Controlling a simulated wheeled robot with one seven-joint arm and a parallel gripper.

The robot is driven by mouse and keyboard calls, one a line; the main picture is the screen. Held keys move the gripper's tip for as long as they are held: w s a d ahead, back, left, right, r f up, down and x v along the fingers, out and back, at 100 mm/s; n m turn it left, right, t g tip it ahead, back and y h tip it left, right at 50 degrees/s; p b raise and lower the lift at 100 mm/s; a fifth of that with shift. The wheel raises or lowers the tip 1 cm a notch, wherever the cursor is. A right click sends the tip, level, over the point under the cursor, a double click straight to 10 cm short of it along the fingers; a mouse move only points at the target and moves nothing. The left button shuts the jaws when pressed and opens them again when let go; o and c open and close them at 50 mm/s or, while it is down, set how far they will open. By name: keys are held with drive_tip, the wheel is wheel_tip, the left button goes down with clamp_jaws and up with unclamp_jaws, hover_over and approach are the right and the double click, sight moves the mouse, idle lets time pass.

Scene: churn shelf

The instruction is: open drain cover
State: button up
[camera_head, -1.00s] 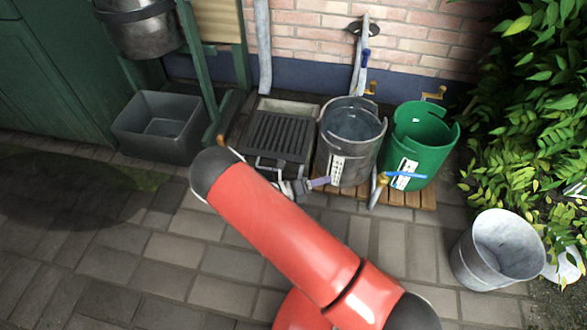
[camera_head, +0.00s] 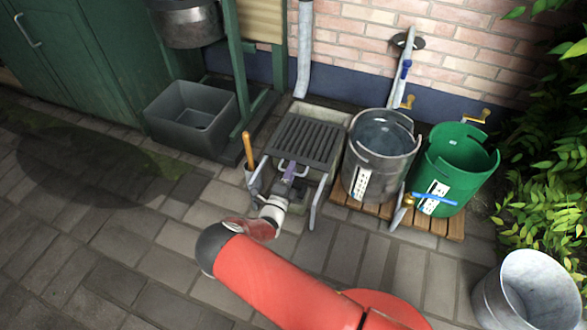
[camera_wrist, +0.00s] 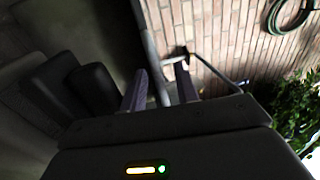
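The drain cover (camera_head: 305,140) is a dark slatted grate on a pale stone drain surround (camera_head: 330,116), between the grey tub and the metal bucket. A thin metal handle shows at its front edge. My gripper (camera_head: 289,172) is at this front edge, close to the handle; I cannot tell whether it touches. In the wrist view the two purple-grey fingers of my gripper (camera_wrist: 160,90) stand apart with a gap between them. Dark rounded bars, seemingly grate slats, lie left of the fingers there. Whether the cover is tilted is unclear.
A grey metal bucket (camera_head: 385,150) and a green bucket (camera_head: 455,170) stand on wooden slats to the right. A grey tub (camera_head: 190,118) and green post are at left. A downpipe (camera_head: 304,50) is behind. Another metal bucket (camera_head: 530,295) stands front right. Paving at left is clear.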

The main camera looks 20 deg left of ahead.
drive_tip(key=shift+w+r, duration=0.15)
drive_tip(key=shift+w, duration=0.65)
drive_tip(key=c, duration=0.6)
clamp_jaws()
drive_tip(key=shift+r, duration=0.1)
drive_tip(key=s+p, duration=0.2)
drive_tip(key=s, duration=1)
drive_tip(key=shift+a, duration=0.45)
drive_tip(key=shift+r, duration=0.1)
